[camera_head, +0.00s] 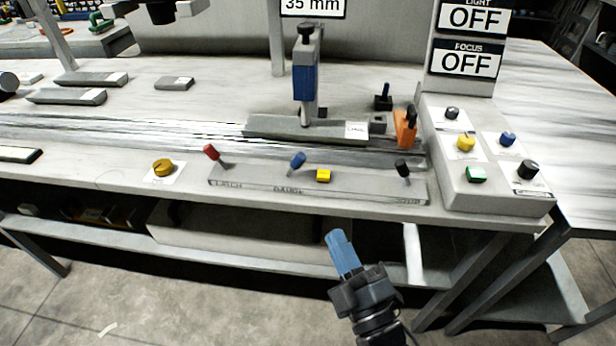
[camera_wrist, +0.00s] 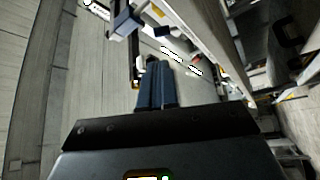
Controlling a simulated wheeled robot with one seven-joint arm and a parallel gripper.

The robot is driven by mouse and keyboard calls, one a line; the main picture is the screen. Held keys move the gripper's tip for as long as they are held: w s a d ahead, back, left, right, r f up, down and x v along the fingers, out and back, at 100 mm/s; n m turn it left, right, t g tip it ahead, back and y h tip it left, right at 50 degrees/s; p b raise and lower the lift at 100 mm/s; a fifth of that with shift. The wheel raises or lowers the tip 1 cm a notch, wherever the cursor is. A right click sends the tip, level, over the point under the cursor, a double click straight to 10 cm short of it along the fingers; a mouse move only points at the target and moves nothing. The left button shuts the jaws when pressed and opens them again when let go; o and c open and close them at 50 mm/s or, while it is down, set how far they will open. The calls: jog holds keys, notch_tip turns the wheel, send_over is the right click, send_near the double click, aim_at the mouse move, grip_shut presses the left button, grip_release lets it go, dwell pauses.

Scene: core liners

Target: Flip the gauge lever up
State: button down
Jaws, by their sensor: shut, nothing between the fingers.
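The gauge lever (camera_head: 297,160) has a blue knob on a short stem and stands over the word GAUGE on a grey strip (camera_head: 250,180) along the bench's front. Its knob leans a little to the right of its foot; I cannot tell whether this counts as up or down. My gripper (camera_head: 336,238) is shut and empty, in front of and below the bench edge, to the right of the lever and apart from it. Its blue fingers lie together in the wrist view (camera_wrist: 157,75). I cannot make out the gauge lever in the wrist view.
On the same strip are a red lever (camera_head: 211,152), a yellow button (camera_head: 323,175) and a black lever (camera_head: 402,168). A yellow knob (camera_head: 163,167) lies left. A control box (camera_head: 490,192) stands right. A blue and grey gauge stand (camera_head: 305,85) rises behind. A shelf lies under the bench.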

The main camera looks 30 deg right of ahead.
aim_at(302, 164)
jog(key=shift+w, duration=0.25)
jog(key=p+x, duration=0.2)
jog(key=x, duration=1.1)
jog(key=shift+w+r, duration=0.2)
jog(key=shift+w, duration=0.15)
jog(key=shift+r+p, duration=0.1)
jog(key=shift+p, duration=0.2)
